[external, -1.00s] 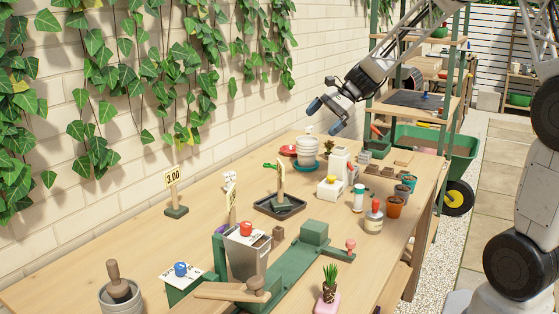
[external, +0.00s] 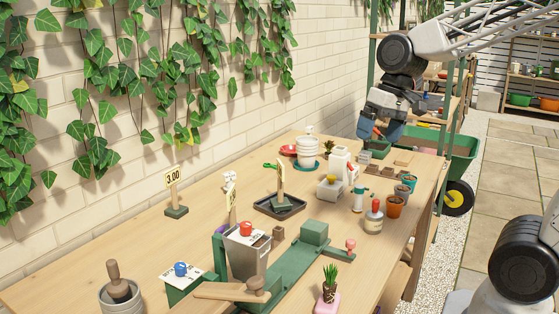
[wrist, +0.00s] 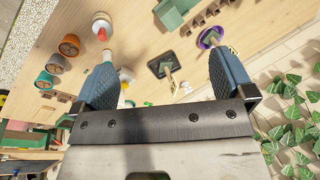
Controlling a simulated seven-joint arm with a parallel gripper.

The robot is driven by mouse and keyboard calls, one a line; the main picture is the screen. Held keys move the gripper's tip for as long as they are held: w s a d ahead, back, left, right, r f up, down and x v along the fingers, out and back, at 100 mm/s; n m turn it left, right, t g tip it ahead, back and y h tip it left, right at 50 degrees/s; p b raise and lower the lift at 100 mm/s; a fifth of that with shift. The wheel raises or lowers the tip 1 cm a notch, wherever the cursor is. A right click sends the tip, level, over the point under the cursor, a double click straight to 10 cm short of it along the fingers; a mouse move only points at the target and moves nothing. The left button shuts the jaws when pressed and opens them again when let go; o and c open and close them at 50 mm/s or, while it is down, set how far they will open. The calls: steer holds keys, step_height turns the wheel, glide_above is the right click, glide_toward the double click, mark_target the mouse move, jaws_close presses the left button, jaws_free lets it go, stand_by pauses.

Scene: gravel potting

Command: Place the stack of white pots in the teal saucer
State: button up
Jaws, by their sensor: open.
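The stack of white pots (external: 307,150) stands upright toward the far end of the bench in the external view. The teal saucer (external: 307,168) shows directly beneath it, and the stack appears to rest in it. My gripper (external: 381,131) is open and empty, in the air to the right of the stack and clear of it. In the wrist view my gripper (wrist: 163,62) has its two blue fingers wide apart with nothing held between them. I cannot make out the stack in the wrist view.
A black tray (external: 279,206) with a sign, a white bottle (external: 340,163) and terracotta pots (external: 394,206) stand nearby. A green shelf post (external: 372,65) rises behind my gripper.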

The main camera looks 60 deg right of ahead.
steer(key=s+a+n+h, duration=0.1)
steer(key=s+n+h, duration=0.1)
steer(key=s+n, duration=0.3)
steer(key=shift+s+a+f+t, duration=0.15)
steer(key=shift+s+a+t, duration=0.15)
steer(key=shift+s, duration=1.55)
